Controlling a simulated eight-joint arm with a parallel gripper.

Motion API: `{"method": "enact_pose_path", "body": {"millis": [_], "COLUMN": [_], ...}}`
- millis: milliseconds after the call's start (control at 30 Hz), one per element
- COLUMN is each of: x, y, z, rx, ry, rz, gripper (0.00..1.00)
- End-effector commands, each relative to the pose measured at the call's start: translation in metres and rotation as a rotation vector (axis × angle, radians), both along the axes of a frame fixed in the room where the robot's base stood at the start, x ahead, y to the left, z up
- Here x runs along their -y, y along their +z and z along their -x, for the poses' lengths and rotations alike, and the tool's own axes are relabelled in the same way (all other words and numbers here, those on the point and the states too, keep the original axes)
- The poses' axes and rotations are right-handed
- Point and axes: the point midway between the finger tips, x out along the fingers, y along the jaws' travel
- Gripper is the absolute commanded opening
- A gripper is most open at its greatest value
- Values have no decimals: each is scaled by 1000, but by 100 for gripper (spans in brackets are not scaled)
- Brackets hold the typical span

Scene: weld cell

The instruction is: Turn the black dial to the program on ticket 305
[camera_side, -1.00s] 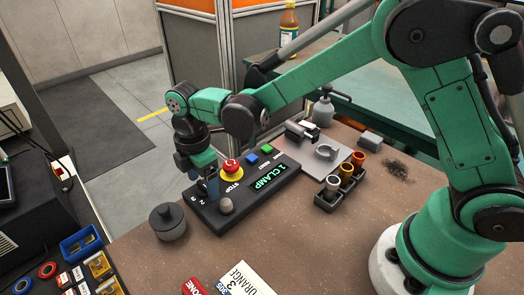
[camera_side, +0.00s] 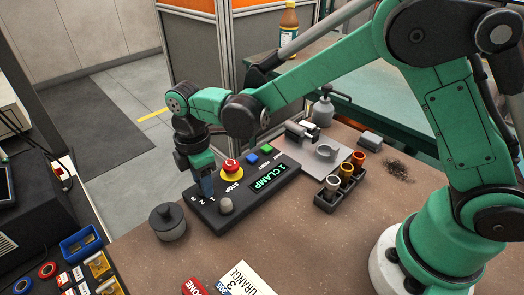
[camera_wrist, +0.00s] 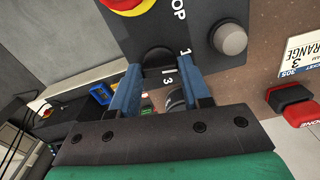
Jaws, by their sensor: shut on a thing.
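The black dial (camera_wrist: 158,58) sits on the dark control panel (camera_wrist: 213,72), beside printed numbers of which 1 and 3 show in the wrist view. My gripper (camera_wrist: 160,77) is shut on the dial with its blue fingers on either side. In the side view my gripper (camera_side: 206,188) hides the dial. The panel's green display (camera_side: 269,181) reads "1.CLAMP". A white ticket (camera_side: 246,280) with a large 3 and a blue strip lies on the bench; it also shows in the wrist view (camera_wrist: 301,54), where the strip seems to read 305.
A red stop button (camera_side: 231,166), blue and green buttons and a grey knob (camera_side: 226,206) sit on the panel close to my gripper. A lidded grey pot (camera_side: 168,222) stands left of the panel. A holder with several cups (camera_side: 326,203) stands right. A red block (camera_side: 194,287) lies beside the ticket.

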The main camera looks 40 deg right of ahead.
Motion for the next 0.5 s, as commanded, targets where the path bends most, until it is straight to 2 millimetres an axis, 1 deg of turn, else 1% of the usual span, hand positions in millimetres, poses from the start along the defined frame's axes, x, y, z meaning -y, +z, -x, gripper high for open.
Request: {"method": "enact_pose_path", "body": {"millis": [500], "x": [0], "y": [0], "z": [0], "rx": [-1], "ry": [-475], "rz": [1], "gripper": [0]}}
